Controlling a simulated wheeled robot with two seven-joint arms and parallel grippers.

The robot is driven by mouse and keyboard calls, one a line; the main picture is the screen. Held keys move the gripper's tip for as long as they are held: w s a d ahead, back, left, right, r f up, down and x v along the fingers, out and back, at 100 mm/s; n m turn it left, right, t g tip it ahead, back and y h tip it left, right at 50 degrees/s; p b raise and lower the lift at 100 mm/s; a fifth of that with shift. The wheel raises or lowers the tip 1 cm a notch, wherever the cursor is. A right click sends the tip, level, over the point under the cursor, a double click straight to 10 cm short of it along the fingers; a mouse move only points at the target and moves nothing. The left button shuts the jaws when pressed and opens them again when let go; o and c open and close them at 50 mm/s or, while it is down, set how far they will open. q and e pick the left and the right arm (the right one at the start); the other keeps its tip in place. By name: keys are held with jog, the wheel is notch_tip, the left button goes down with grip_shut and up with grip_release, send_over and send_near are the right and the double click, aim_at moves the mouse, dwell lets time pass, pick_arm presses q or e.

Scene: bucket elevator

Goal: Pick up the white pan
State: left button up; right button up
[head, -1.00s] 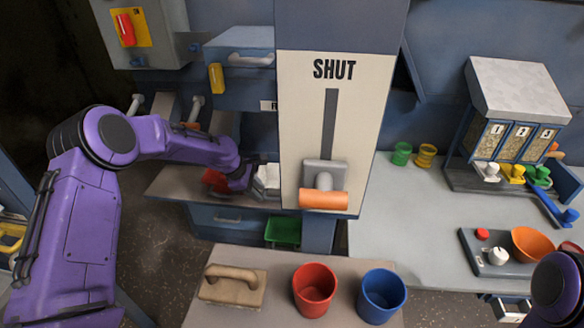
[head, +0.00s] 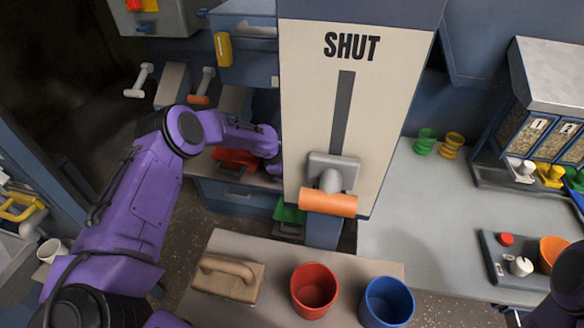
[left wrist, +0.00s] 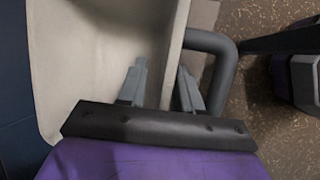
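The white pan shows in the left wrist view (left wrist: 95,60) as a pale, steep-walled vessel with a grey handle (left wrist: 226,75) on its right side. My left gripper (left wrist: 161,78) is open at the pan's right wall. One finger is over the inside, the other is between wall and handle. A gap shows between fingers and wall, but I cannot tell if either touches. In the head view, my left gripper and the pan are hidden behind my forearm and the SHUT panel. My right gripper is out of view; only a bit of my right arm shows at bottom right.
The SHUT panel (head: 395,80) with its orange-handled lever (head: 328,202) stands right of my left forearm. A red object (head: 235,157) lies beside that forearm. Nearer are a wooden-handled block (head: 225,278), a red bucket (head: 313,290) and a blue bucket (head: 386,300).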

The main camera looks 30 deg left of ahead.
pick_arm(q)
grip_shut()
